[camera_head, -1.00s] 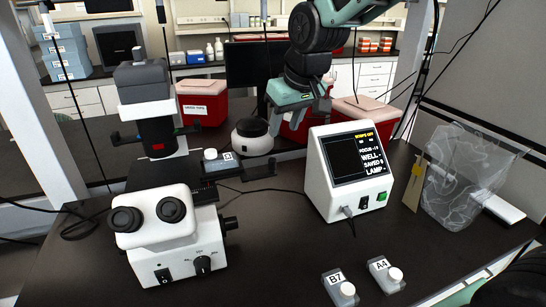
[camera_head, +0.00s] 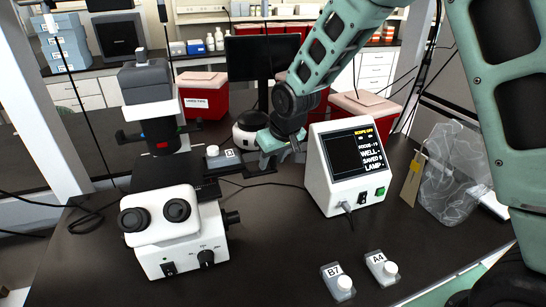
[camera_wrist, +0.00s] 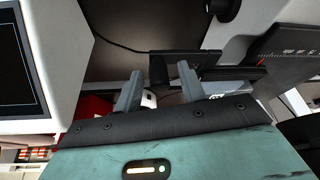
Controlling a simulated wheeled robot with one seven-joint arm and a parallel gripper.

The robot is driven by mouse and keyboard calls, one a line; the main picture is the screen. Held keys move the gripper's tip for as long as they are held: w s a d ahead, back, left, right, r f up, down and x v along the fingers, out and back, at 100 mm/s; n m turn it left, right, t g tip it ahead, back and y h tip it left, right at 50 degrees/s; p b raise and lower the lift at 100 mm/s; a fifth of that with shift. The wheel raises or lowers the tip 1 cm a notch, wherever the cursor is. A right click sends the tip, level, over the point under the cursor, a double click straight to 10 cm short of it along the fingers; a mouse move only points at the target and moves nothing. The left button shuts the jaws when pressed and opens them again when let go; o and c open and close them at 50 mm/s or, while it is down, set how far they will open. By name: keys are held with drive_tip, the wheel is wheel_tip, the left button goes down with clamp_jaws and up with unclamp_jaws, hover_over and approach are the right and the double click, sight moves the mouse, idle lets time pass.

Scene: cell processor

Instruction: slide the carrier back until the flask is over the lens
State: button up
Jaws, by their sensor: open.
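My gripper (camera_head: 281,155) is open and beside the bar's right end. In the wrist view its two fingers (camera_wrist: 159,82) are spread apart, with the bar end just ahead of them. Whether they touch it I cannot tell. The lens is hidden.
The white display box (camera_head: 350,168) stands close to the right of my gripper. A round white-and-black device (camera_head: 249,132) is behind it. Two capped flasks, B7 (camera_head: 337,283) and A4 (camera_head: 381,267), lie at the front. A clear bag (camera_head: 452,175) is at the right.

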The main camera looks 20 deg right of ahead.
sight(219, 168)
clamp_jaws()
drive_tip(key=a+b, duration=0.4)
drive_tip(key=a, duration=0.9)
drive_tip(key=shift+a, duration=0.35)
drive_tip(key=shift+r, duration=0.1)
unclamp_jaws()
